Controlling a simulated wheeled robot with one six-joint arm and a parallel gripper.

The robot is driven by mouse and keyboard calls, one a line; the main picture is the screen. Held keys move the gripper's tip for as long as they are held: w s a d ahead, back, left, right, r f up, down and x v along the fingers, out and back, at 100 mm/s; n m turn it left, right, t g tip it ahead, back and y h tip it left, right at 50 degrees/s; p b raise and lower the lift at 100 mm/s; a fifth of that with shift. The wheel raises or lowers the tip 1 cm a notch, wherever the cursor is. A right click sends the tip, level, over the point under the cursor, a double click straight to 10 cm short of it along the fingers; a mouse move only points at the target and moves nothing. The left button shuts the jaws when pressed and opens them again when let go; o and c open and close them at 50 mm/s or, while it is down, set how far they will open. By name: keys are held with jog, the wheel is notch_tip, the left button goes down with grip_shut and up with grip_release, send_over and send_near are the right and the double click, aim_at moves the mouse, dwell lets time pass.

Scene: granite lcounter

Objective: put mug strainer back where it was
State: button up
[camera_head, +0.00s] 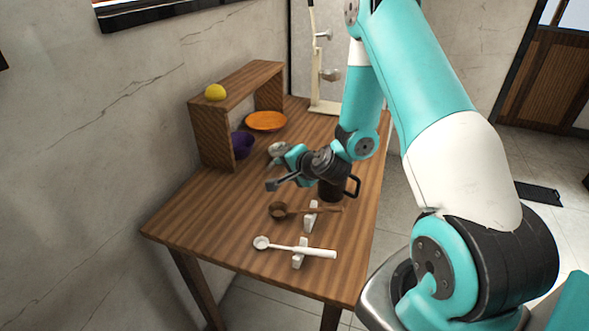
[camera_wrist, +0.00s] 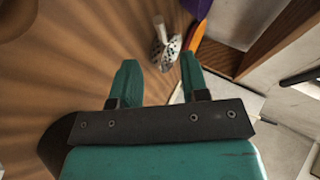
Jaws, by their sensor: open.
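The mug strainer looks to be the small silvery perforated piece (camera_head: 278,149) on the wooden counter, near the foot of the shelf. In the wrist view the strainer (camera_wrist: 168,48) lies just beyond my fingertips, with a pale handle-like part pointing away. My gripper (camera_head: 277,163) is open and empty, low over the counter beside the strainer. In the wrist view its two teal fingers (camera_wrist: 158,68) are spread apart. I cannot tell whether they touch the strainer. A dark mug (camera_head: 331,191) with a handle stands below my wrist, partly hidden by it.
A wooden shelf (camera_head: 204,137) bears a yellow fruit (camera_head: 215,92). A purple bowl (camera_head: 243,145) and an orange plate (camera_head: 266,121) are near it. A cream stand (camera_head: 314,65) rises behind. A brown scoop (camera_head: 278,210) and a white spoon (camera_head: 262,243) lie on rests in front.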

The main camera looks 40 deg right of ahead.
jog(key=s+a+r+n+g+y, duration=0.2)
jog(key=s+a+r+n+y, duration=0.25)
jog(key=a, duration=0.45)
jog(key=s+a+r+n+g+y, duration=0.2)
jog(key=s+a+r+n+g, duration=0.15)
jog(key=a+r+n, duration=0.35)
jog(key=s+a+r+n+g+h, duration=0.1)
jog(key=s+a+r+n+g, duration=0.1)
jog(key=s, duration=0.4)
jog(key=s+a+r+n+g+h, duration=0.1)
jog(key=s+a+r+n+g, duration=0.1)
jog(key=s+r+n, duration=0.2)
jog(key=s+a+r+n+g+h, duration=0.1)
jog(key=s+a+r+n+g, duration=0.1)
jog(key=s, duration=0.8)
jog(key=shift+r+n+b, duration=0.35)
jog(key=shift+r+n, duration=0.2)
jog(key=shift+n, duration=0.7)
jog(key=shift+s+a+r, duration=0.1)
notch_tip(320, 180, up, 5)
jog(key=p, duration=0.5)
jog(key=shift+r, duration=0.15)
